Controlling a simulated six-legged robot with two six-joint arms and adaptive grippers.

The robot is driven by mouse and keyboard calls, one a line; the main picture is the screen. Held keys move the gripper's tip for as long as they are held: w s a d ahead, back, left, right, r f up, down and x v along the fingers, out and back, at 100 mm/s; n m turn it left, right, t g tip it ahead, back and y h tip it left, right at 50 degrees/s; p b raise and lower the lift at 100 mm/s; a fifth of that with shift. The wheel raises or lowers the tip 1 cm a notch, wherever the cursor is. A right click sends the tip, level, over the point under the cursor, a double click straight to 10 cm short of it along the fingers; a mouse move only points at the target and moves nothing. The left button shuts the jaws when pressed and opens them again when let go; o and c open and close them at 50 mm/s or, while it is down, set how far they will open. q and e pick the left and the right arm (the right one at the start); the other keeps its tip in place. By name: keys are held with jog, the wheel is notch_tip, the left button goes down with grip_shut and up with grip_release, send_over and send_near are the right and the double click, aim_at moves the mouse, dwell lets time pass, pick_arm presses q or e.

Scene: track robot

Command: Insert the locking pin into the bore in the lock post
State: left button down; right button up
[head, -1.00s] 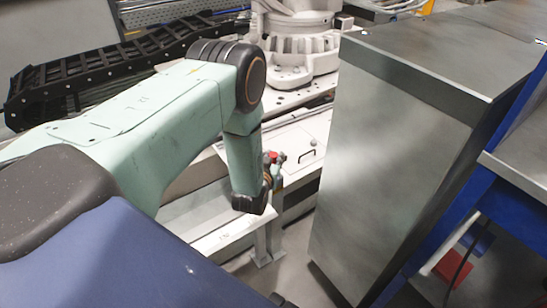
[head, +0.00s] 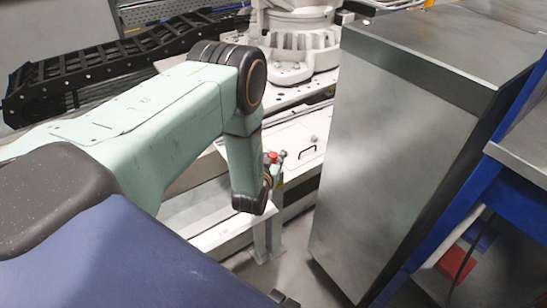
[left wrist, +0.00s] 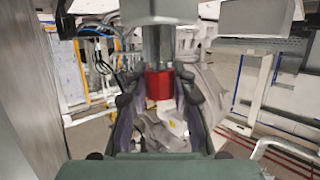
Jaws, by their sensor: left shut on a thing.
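My left gripper (left wrist: 158,90) is shut on the locking pin, with a finger on each side of its red part (left wrist: 158,83). A shiny metal cylinder (left wrist: 158,46) runs on from the red part toward the top of the left wrist view. It meets a grey block (left wrist: 150,10) there; I cannot tell whether this is the lock post, and no bore shows. In the head view the left gripper (head: 279,158) is mostly hidden behind my wrist, with the pin's small red end (head: 271,156) beside it. My right gripper is not in view.
A tall grey metal cabinet (head: 400,150) stands close to the right of my left arm. A white robot base (head: 300,40) stands on a white platform behind. A black cable chain (head: 110,60) lies at the back left. A blue frame (head: 440,225) is at the right.

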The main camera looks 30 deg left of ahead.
pick_arm(q)
jog(key=shift+f+b, duration=0.3)
jog(key=shift+f, duration=0.1)
jog(key=c, duration=1)
grip_release()
jog(key=shift+c, duration=0.2)
jog(key=shift+s, duration=0.1)
jog(key=v, duration=1.2)
